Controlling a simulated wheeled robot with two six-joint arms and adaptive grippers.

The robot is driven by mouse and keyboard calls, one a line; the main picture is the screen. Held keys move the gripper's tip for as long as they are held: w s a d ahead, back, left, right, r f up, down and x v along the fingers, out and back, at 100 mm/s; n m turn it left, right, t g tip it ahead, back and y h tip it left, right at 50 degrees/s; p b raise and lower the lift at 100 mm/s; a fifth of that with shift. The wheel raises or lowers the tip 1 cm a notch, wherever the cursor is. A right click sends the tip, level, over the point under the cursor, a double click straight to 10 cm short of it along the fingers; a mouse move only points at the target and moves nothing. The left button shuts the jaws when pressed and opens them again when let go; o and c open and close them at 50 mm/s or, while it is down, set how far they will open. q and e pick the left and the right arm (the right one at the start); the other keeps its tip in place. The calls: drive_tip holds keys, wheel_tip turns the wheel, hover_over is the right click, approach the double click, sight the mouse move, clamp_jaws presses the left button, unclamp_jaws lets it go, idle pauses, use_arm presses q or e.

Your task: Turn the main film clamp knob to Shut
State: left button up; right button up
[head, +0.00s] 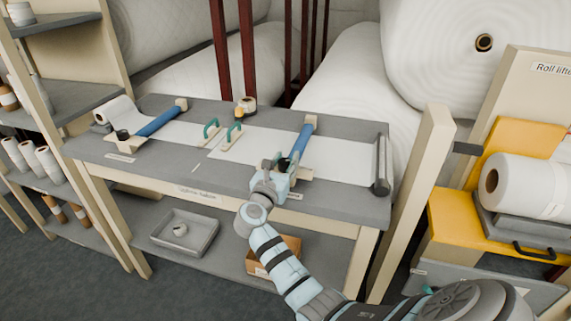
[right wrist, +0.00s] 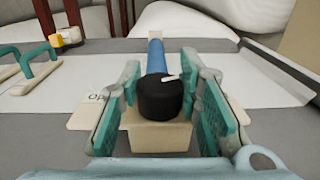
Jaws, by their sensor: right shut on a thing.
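My right gripper (head: 279,164) is at the front end of the right-hand clamp on the bench. In the right wrist view its teal pads stand on both sides of a black round knob (right wrist: 158,103), and it is shut on it. The knob's white pointer (right wrist: 172,77) points up and right, away from the label card (right wrist: 92,112), on which "Op" can be read. The knob sits on a beige block (right wrist: 155,135) in front of a blue clamp bar (head: 302,141). The right-hand label is hidden behind the finger. My left gripper is not in view.
A second clamp with a blue bar (head: 161,121) and black knob (head: 123,135) is on the bench's left. Two teal handles (head: 232,133) and a tape dispenser (head: 245,108) stand between them. A dark roller (head: 381,165) lies at the bench's right end.

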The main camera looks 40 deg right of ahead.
sight(282, 165)
drive_tip(key=shift+m+g+h, duration=0.4)
drive_tip(key=shift+g, duration=0.1)
drive_tip(key=o, duration=1.2)
drive_tip(key=shift+a, duration=0.1)
drive_tip(key=v, duration=0.7)
drive_tip(key=shift+a, duration=0.15)
